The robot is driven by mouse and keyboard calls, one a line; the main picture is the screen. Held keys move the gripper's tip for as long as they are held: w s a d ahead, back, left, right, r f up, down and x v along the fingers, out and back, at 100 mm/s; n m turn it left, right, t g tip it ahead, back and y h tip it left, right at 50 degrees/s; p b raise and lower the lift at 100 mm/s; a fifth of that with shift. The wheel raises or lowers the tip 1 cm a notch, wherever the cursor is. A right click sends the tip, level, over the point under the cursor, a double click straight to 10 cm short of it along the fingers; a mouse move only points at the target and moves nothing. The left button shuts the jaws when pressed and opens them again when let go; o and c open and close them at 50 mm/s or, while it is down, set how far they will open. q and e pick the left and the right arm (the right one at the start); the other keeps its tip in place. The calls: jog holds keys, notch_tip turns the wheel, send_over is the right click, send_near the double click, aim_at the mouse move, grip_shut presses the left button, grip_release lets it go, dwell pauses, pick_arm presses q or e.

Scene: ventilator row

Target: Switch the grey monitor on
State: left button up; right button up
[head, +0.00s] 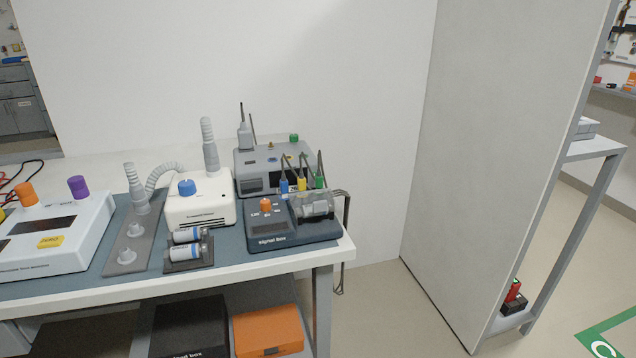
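A grey box (244,160) with a dark front panel and a green knob (294,137) on top stands at the back right of the table; it looks like the grey monitor. Its lower right is partly hidden behind upright leads with blue, yellow and green plugs (301,184). Whether it is on cannot be told; its panel looks dark. Neither of my grippers is in view.
In front of it stands a dark signal box (283,242) with an orange knob (266,205). To the left are a white unit with a blue knob (187,187), a battery holder (189,265), a grey plate with hose fittings (118,235) and a white console (62,244). A partition (500,150) stands right.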

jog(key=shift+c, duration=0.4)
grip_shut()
